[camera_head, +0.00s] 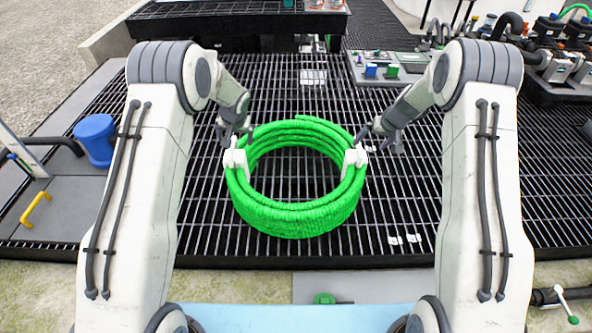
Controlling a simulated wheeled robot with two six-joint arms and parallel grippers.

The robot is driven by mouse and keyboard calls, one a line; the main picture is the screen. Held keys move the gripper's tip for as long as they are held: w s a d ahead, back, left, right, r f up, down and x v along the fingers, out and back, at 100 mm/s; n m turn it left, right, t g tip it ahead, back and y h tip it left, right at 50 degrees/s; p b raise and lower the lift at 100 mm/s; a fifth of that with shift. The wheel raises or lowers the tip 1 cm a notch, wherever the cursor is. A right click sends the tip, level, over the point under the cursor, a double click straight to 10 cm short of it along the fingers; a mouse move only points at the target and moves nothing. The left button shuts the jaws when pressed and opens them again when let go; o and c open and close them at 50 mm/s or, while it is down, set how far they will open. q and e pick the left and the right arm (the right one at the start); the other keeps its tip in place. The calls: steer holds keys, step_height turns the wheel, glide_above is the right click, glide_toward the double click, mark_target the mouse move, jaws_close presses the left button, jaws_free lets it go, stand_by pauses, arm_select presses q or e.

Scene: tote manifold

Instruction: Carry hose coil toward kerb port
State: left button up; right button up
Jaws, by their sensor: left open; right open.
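A bright green hose coil (295,217) sits in the centre of the head view, over a dark metal grating (400,210). I cannot tell whether it rests on the grating. White clips or handles show on its left side (236,160) and right side (354,160). My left gripper (234,135) is open at the coil's left side, close to the left white piece. My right gripper (372,135) is open at the coil's right side, close to the right white piece. I cannot tell whether either touches. I cannot tell which fitting is the kerb port.
A blue cylinder (95,138) and yellow handle (40,208) stand on a grey plate at the left. A panel with blue and green blocks (390,70) lies behind right. A black tray (235,18) is at the back. Pipes and valves (560,45) crowd the far right.

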mark_target(236, 153)
arm_select(q)
steer(key=x, duration=1)
steer(key=shift+f, duration=0.2)
arm_select(e)
steer(key=x, duration=1)
steer(key=shift+f, duration=0.25)
arm_select(q)
jaws_close()
arm_select(e)
jaws_close()
arm_select(q)
steer(key=shift+w+r, duration=0.15)
steer(key=shift+r, duration=0.15)
arm_select(e)
steer(key=shift+r, duration=0.3)
